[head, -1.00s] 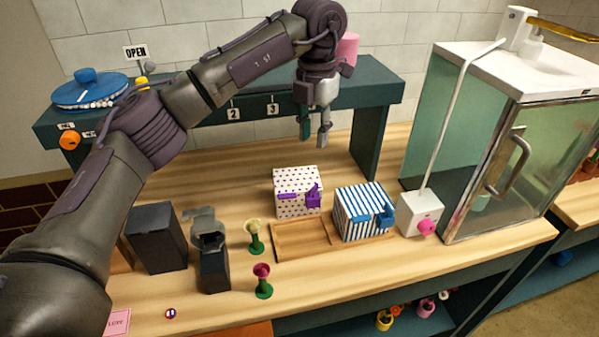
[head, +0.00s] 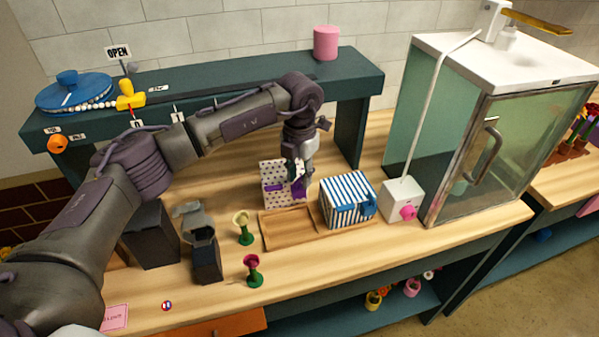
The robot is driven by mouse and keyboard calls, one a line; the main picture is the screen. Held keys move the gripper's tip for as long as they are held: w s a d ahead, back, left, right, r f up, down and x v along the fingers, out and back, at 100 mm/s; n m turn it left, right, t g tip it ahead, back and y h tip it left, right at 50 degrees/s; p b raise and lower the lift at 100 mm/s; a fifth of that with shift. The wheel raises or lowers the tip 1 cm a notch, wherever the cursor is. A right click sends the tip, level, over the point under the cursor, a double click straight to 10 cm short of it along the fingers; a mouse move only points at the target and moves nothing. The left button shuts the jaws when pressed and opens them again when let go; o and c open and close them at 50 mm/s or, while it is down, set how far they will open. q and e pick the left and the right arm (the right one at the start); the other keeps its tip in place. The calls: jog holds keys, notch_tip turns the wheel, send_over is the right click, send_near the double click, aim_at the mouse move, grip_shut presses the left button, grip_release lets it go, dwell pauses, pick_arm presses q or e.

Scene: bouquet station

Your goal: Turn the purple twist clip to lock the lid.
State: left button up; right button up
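The purple twist clip (head: 299,189) is on the front right of the white box with purple dots (head: 271,170), which stands on the wooden counter behind a wooden tray. A purple band (head: 274,188) crosses the box's front. My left gripper (head: 303,180) points down at the box's right side, with its fingertips at or just above the clip. The fingers and arm hide part of the box and clip. I cannot tell whether the fingers touch the clip or how far apart they are. My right gripper is not in view.
A blue-striped box (head: 347,202) with a blue clip stands close on the right. The empty wooden tray (head: 286,232) lies in front. A white box with a pink knob (head: 404,202) and a glass cabinet (head: 500,140) stand farther right. Small flower stands (head: 253,270) are at front left.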

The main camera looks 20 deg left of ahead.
pick_arm(q)
grip_shut()
jog(key=shift+n, duration=0.4)
jog(key=n+b, duration=0.2)
jog(key=n, duration=0.1)
jog(key=shift+n, duration=0.3)
jog(key=shift+a+n+b, duration=0.15)
jog(key=shift+n+b, duration=0.45)
jog(key=shift+n, duration=1.7)
grip_release()
